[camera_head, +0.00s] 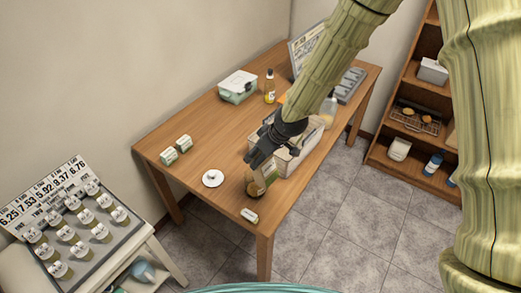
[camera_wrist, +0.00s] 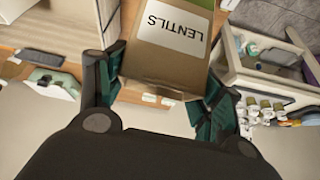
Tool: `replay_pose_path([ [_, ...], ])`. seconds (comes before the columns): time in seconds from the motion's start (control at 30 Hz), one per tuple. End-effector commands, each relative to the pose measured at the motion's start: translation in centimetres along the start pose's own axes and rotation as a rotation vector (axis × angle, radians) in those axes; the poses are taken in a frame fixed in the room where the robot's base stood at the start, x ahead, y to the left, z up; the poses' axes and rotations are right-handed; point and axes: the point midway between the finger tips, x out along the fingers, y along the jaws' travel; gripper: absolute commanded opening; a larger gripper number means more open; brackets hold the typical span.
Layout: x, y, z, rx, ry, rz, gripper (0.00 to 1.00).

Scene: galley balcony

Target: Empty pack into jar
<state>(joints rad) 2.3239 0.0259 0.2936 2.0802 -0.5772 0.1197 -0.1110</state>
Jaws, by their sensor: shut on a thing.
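My gripper (camera_head: 262,162) is shut on a pack labelled LENTILS (camera_wrist: 165,55), brown and green with a white label. Its dark fingers stand on either side of the pack in the wrist view. In the head view the pack (camera_head: 268,173) hangs tilted below the gripper, at the table's near side. A jar (camera_head: 252,188) seems to stand directly under or beside the pack, largely hidden; whether pack and jar touch I cannot tell. The pack's opening and any pouring contents are not visible. A round white lid with a knob (camera_head: 212,178) lies on the table left of the jar.
Two small green-and-white packs (camera_head: 177,148) stand at left on the wooden table (camera_head: 205,120). A small white item (camera_head: 249,215) lies near the front edge. White bins (camera_head: 295,158) stand close behind my gripper. A bottle (camera_head: 270,87) and lidded box (camera_head: 238,86) are farther back.

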Motion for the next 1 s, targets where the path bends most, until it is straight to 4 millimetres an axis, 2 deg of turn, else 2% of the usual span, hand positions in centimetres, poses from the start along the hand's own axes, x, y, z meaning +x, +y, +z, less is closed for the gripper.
replay_pose_path([
  [0.47,-0.1,-0.1,-0.2,-0.002,-0.181,-0.001,0.26],
  [1.0,2.9,0.0,0.8,-0.001,-0.477,0.0,0.26],
])
